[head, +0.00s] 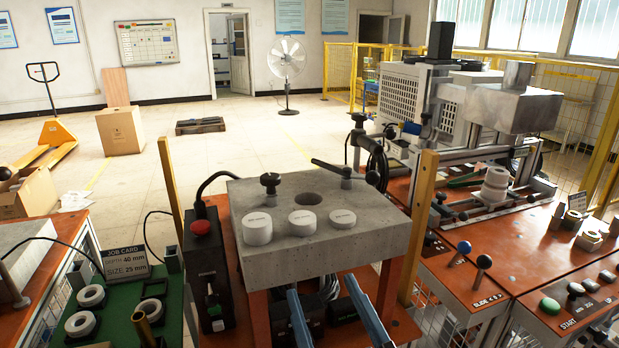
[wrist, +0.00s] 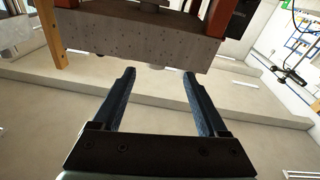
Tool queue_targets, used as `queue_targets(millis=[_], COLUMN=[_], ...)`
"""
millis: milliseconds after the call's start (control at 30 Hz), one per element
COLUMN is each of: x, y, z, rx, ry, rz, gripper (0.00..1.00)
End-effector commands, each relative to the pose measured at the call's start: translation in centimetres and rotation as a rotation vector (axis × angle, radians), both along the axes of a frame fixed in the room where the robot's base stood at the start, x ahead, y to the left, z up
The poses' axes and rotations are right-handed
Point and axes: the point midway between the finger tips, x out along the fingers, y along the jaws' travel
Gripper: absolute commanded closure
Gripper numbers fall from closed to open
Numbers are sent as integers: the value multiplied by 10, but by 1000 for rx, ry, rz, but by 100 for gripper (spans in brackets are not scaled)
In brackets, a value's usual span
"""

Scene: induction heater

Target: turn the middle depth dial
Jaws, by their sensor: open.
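Three round pale dials stand in a row on top of a grey block (head: 300,259). The middle dial (head: 302,223) sits between a taller left dial (head: 257,228) and a lower right dial (head: 342,219); their lettering is too small to read. My gripper (head: 320,282) is open and empty, its two blue-grey fingers apart in front of the block's near face and below its top. In the wrist view, both fingertips (wrist: 159,72) point toward the block (wrist: 135,40). The dials do not show there, and I see no contact with them.
Black knobs (head: 270,183) and a lever (head: 332,168) stand behind the dials, beside a dark hole. Yellow posts (head: 424,215) flank the block. A red-topped control box (head: 201,250) is at left, with a job card (head: 126,262) reading depth 40 mm, size 25 mm.

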Motion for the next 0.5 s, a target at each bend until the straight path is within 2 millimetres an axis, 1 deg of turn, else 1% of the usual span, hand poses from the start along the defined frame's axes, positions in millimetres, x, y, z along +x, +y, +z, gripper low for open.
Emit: queue_targets(millis=[33,500], x=[2,10], y=[2,15], z=[15,106], rx=[-3,1], ry=[-15,-131], rz=[-5,-48], gripper=[24,24])
